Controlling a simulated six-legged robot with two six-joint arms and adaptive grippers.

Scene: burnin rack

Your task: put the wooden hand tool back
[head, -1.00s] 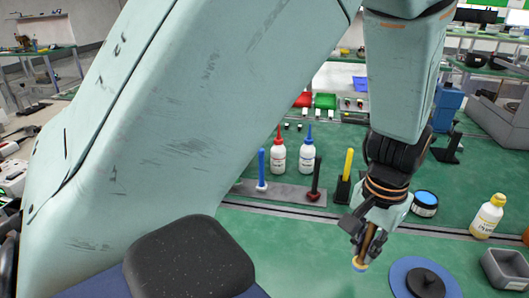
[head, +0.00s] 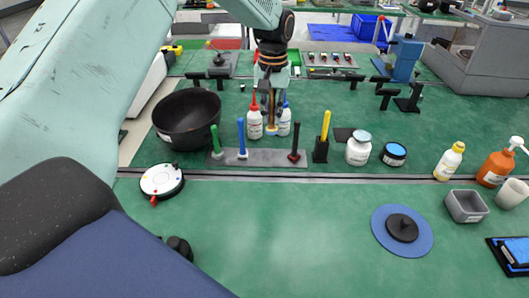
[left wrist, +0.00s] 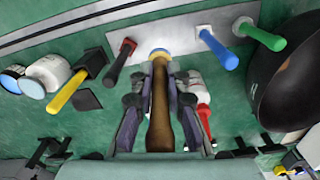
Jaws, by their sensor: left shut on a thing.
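My left gripper (head: 270,108) is shut on the wooden hand tool (left wrist: 159,115), a brown handle with a blue and yellow end. In the head view the tool (head: 271,128) points down, above the grey rack plate (head: 262,159). In the left wrist view its end lies over the plate (left wrist: 180,40), in the gap between the blue tool (left wrist: 219,49) and the dark red tool (left wrist: 118,63). I cannot tell whether the end touches the plate. A green tool (head: 216,140) stands at the plate's left end. My right gripper is not in view.
Two bottles with red (head: 254,126) and blue (head: 284,124) tips stand close behind the plate. A black bowl (head: 187,117) is at left. A yellow tool (head: 325,126) in a black holder (head: 320,151) stands just right.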

